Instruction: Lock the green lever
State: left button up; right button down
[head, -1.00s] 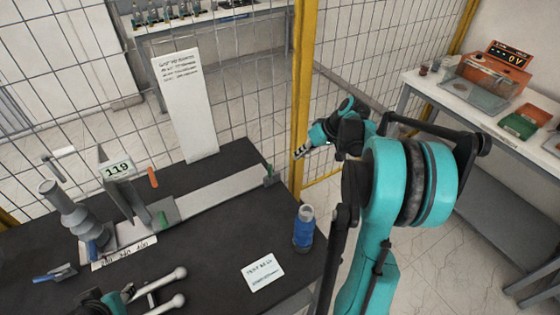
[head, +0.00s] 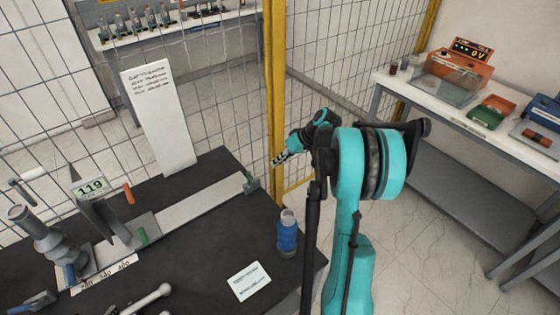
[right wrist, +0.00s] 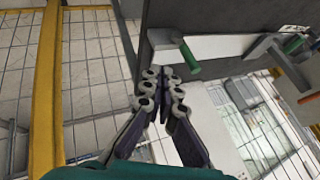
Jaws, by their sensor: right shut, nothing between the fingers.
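A short green lever (head: 249,178) stands at the right end of the pale rail on the dark table; its green handle also shows in the right wrist view (right wrist: 190,58), sticking out from a grey block. A second green lever (head: 143,236) is at the left end of the rail; it looks small at the right of the wrist view (right wrist: 292,45). My right gripper (head: 278,160) is just right of and beyond the rail's right end, apart from the lever. In the wrist view its fingertips (right wrist: 160,73) are together and empty, left of and below the handle. My left gripper is not in view.
An orange lever (head: 128,194) and the 119 display (head: 90,187) stand at the left. A blue bottle (head: 287,235) and a white card (head: 249,282) are on the table's right part. A yellow post (head: 273,100) and mesh fence stand close behind my right gripper.

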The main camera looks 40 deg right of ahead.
aim_at(250, 182)
jog(key=w+a+f+b, duration=0.1)
jog(key=w+a+f, duration=0.2)
jog(key=a, duration=0.3)
jog(key=shift+f+b, duration=0.35)
jog(key=shift+f, duration=0.25)
jog(key=shift+w+a+r, duration=0.1)
jog(key=shift+a+h, duration=0.2)
jog(key=shift+h, duration=0.2)
